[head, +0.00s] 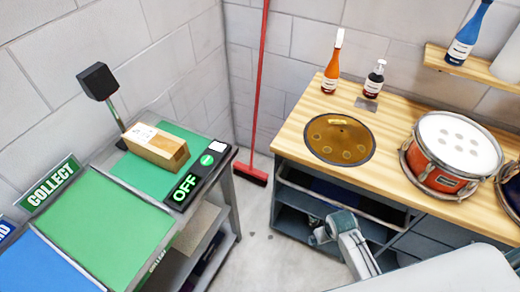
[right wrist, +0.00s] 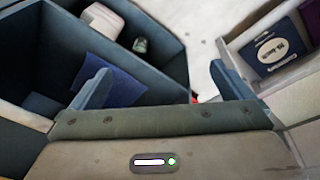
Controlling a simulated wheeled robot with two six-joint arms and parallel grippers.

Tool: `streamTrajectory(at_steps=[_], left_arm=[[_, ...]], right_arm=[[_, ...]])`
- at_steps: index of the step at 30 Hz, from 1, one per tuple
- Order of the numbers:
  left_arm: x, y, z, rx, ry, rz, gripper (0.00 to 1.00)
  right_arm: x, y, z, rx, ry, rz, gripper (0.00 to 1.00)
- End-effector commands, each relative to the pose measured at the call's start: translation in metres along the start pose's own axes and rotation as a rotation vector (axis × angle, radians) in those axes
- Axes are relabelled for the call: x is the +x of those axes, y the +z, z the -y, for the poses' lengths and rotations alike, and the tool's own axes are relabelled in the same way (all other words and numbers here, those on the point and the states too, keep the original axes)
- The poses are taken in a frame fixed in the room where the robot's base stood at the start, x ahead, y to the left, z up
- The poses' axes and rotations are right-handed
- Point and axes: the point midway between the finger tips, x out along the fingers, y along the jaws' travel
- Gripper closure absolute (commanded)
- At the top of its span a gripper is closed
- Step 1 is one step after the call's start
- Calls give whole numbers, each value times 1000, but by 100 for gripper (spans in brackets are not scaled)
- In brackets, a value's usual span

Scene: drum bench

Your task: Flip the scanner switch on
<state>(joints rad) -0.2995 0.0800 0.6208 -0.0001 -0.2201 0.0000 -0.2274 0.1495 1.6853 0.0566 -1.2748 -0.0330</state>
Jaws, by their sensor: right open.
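The scanner (head: 97,82), a black box-shaped head on a post, stands at the back of the left table in the head view. Beside its green pad is a black switch panel (head: 197,180) with glowing green OFF lettering, a green round mark and a white square at its far end. My right gripper (head: 318,236) is low in front of the wooden bench, to the right of the panel and well apart from it. In the right wrist view its two fingers (right wrist: 160,88) are spread with nothing between them. My left gripper is not in view.
A cardboard box (head: 156,146) lies on the green pad under the scanner. A COLLECT sign (head: 52,183) stands by a green mat (head: 98,225). A wooden bench (head: 400,170) with a cymbal (head: 340,139) and drum (head: 450,150) is at right. A red broom (head: 260,90) leans between.

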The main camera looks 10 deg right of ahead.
Motion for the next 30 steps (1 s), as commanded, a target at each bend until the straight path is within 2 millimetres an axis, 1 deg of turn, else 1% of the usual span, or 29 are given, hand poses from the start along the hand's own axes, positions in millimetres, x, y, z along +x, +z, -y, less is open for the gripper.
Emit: streamTrajectory(at_steps=[1,2,3,5,6,8,9,11,12,14,15,18,21,22,24,26,30], left_arm=[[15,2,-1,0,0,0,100],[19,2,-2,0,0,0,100],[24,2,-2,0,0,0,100],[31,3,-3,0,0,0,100],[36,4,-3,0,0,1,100],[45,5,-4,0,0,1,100],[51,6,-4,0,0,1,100],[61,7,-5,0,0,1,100],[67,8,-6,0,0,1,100],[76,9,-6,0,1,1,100],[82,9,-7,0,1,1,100],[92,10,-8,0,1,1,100],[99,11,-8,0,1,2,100],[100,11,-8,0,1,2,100],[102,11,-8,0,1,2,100],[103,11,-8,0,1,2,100],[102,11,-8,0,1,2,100]], right_arm=[[38,27,6,7,-2,13,0],[56,39,8,10,-2,13,0],[78,53,10,14,-1,16,0],[109,73,13,18,0,20,0],[130,88,14,21,0,25,0],[162,113,18,24,0,34,0],[184,133,21,27,0,40,0],[217,166,26,31,-2,49,0],[238,190,30,33,-3,56,0],[264,227,35,35,-4,64,0],[279,250,38,36,-5,68,0],[305,301,46,37,-8,77,0],[318,338,53,38,-11,82,0],[321,347,54,38,-12,83,0],[324,360,57,38,-13,83,0],[325,367,58,39,-14,83,0],[325,370,58,39,-14,81,0]])
